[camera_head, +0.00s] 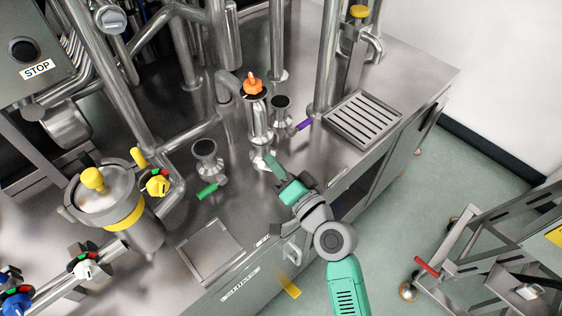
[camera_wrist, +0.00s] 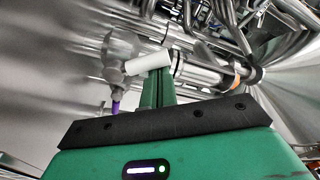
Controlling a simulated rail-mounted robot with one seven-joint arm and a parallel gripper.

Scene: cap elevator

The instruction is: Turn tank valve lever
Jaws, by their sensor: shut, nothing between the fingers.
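My gripper (camera_head: 271,164) is shut and empty, its green fingers at the base of the steel column with the orange knob (camera_head: 253,88). In the wrist view the shut fingers (camera_wrist: 158,88) are beside a white lever handle (camera_wrist: 148,64); I cannot tell whether they touch. That handle is hard to make out in the head view, where my gripper is in front of the column base. A purple lever (camera_head: 304,125) is to the right of the column and also shows in the wrist view (camera_wrist: 116,106). A green lever (camera_head: 207,191) is to the left, below a steel funnel-shaped fitting.
A steel tank with a yellow band (camera_head: 125,217) stands at the left, with a yellow valve knob (camera_head: 158,185) beside it. A slotted drain tray (camera_head: 363,118) is at the right. Pipes crowd the back. A cart (camera_head: 490,245) stands on the floor at lower right.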

